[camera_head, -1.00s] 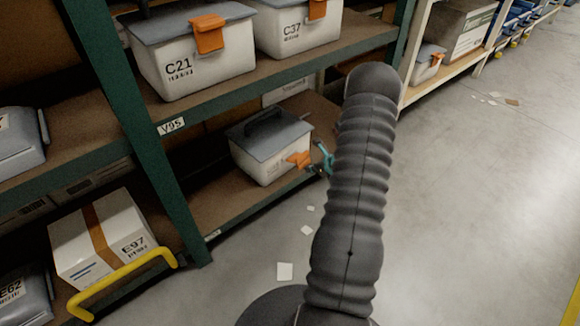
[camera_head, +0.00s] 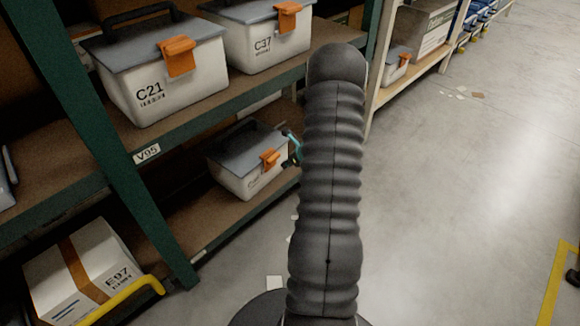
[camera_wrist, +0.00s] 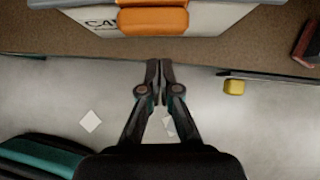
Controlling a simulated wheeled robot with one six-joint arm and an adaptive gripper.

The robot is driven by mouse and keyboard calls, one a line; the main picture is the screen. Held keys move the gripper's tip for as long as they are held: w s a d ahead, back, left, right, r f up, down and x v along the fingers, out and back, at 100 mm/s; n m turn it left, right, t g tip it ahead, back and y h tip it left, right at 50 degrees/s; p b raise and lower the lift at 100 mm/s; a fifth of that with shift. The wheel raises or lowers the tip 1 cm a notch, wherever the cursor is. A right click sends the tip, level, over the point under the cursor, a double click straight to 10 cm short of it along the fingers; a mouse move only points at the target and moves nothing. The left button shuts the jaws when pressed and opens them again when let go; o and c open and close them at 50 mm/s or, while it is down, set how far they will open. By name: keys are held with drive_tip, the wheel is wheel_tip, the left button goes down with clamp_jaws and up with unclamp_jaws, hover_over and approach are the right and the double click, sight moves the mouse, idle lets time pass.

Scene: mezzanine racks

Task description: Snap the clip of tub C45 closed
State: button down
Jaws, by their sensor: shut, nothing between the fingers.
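The tub (camera_head: 235,177) is a white box with a grey lid and black handle on the lower shelf. Its label is too small to read in the head view and partly hidden in the wrist view, where it starts with C. Its orange clip (camera_head: 270,159) lies against the front wall; it also shows at the top of the wrist view (camera_wrist: 153,20). My gripper (camera_wrist: 159,66) is shut and empty, with its fingertips in front of the clip and apart from it. In the head view my arm hides most of the gripper.
Tubs C21 (camera_head: 160,82) and C37 (camera_head: 262,45) stand on the shelf above. A green rack upright (camera_head: 120,170) is at left, beside carton E97 (camera_head: 85,270) and a yellow rail (camera_head: 125,298). The shelf edge (camera_wrist: 60,50) lies between the fingers and the tub. The aisle floor (camera_head: 450,190) at right is open.

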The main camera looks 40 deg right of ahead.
drive_tip(key=shift+r, duration=0.15)
drive_tip(key=shift+r+p, duration=0.5)
drive_tip(key=shift+r, duration=0.2)
drive_tip(key=shift+d, duration=0.1)
wheel_tip(320, 180, up, 10)
drive_tip(key=shift+s+f, duration=0.25)
drive_tip(key=shift+s, duration=0.1)
idle(0.8)
